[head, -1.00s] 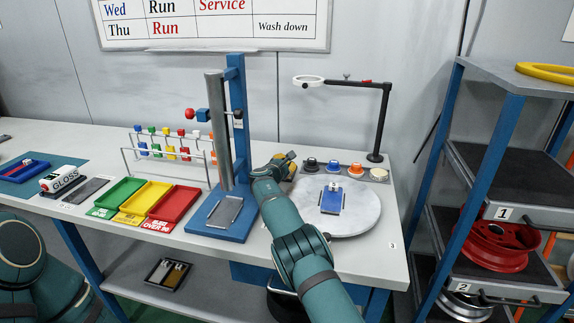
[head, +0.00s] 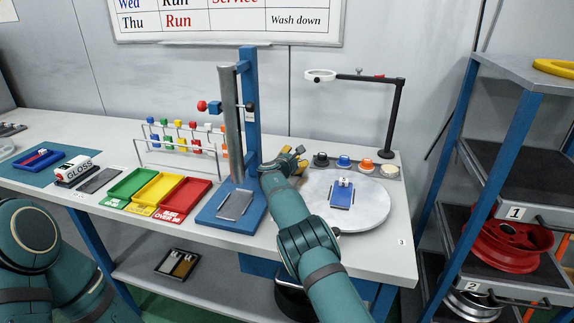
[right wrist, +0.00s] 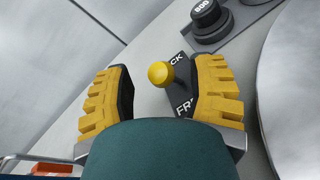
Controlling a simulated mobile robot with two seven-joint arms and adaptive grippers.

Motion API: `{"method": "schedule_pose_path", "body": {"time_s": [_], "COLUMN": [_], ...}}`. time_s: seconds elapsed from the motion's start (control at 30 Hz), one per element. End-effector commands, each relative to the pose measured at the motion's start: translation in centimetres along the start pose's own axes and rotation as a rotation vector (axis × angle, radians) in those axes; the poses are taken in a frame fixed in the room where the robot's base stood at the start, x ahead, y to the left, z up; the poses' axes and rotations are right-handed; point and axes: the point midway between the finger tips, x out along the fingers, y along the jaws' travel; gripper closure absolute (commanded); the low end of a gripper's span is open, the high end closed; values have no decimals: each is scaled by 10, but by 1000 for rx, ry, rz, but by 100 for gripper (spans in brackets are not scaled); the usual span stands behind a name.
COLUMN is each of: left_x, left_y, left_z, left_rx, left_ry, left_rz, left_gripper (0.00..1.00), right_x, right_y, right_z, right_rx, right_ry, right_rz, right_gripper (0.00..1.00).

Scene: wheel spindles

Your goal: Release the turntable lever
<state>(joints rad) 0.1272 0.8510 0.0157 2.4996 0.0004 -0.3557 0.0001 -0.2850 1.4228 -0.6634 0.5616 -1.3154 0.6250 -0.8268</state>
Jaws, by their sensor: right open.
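The turntable lever shows as a round yellow knob (right wrist: 160,74) in the right wrist view. It stands over a black plate (right wrist: 183,98) with partly hidden white lettering. My right gripper (right wrist: 160,95) is open, with one yellow finger on each side of the knob. The knob appears apart from both fingers, nearer the right one. In the head view my right gripper (head: 291,158) is beside the pale round turntable (head: 372,208), and the lever is hidden there. A blue block (head: 341,194) sits on the turntable. My left arm shows at lower left, its gripper out of frame.
A blue stand with a grey post (head: 231,120) rises just left of my right gripper. Several knobs (head: 343,162) line the turntable's back edge, below a black lamp arm (head: 392,115). Coloured trays (head: 153,193) lie left. A shelf rack (head: 515,108) stands right.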

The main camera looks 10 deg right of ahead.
Motion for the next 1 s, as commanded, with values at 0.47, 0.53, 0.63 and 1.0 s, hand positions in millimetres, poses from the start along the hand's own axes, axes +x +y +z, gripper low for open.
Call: {"method": "schedule_pose_path", "body": {"time_s": [0.47,0.53,0.63,1.0], "left_x": [0,0,0,0], "left_y": [0,0,0,0], "left_z": [0,0,0,0], "left_rx": [0,0,0,0], "left_ry": [0,0,0,0], "left_rz": [0,0,0,0], "left_gripper": [61,61,61,61], "right_x": [-44,-53,-68,-109], "right_y": [0,-1,0,-1], "right_z": [1,2,1,2], "right_rx": [-2,0,0,1], "right_ry": [0,0,0,-2], "right_rz": [-1,-2,-1,-2], "right_gripper": [44,44,44,44]}}
